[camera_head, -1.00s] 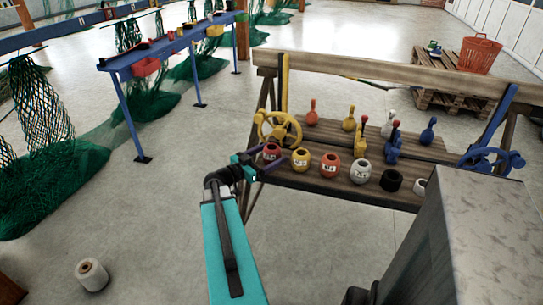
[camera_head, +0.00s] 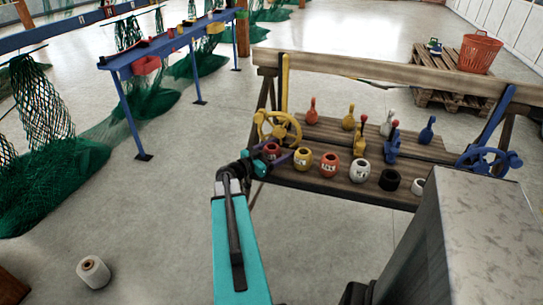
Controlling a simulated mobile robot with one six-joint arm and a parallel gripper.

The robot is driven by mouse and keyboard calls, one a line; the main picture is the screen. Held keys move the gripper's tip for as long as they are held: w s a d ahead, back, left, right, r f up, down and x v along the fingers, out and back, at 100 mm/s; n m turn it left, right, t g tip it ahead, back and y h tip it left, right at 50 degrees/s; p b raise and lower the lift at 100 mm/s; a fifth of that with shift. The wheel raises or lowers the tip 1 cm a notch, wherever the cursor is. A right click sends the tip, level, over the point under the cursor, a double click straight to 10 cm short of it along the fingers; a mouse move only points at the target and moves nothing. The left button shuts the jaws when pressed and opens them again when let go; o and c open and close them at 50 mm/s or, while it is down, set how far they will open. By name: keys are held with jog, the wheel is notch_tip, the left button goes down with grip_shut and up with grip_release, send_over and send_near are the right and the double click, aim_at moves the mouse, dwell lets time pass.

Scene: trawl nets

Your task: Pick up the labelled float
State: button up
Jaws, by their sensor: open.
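Several floats with open tops stand in a row on the front of the wooden bench: a red one (camera_head: 271,150) at the left end, a yellow one (camera_head: 303,161), an orange one (camera_head: 329,165), a white one (camera_head: 360,171), a black one (camera_head: 390,180) and a partly hidden white one (camera_head: 418,187). Small markings show on some; I cannot read them surely. My gripper (camera_head: 278,163) is open at the left end of the row. Its fingers overlap the lower part of the red float in the picture. I cannot tell whether they touch it.
Behind the row stand red, yellow, white and blue pear-shaped pieces with necks (camera_head: 348,119). A yellow handwheel (camera_head: 279,128) is close to my gripper; a blue one (camera_head: 489,160) is at the right. A grey block (camera_head: 478,235) hides the front right.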

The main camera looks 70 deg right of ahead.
jog(key=c, duration=1.2)
jog(key=shift+o, duration=0.2)
jog(key=shift+r, duration=0.1)
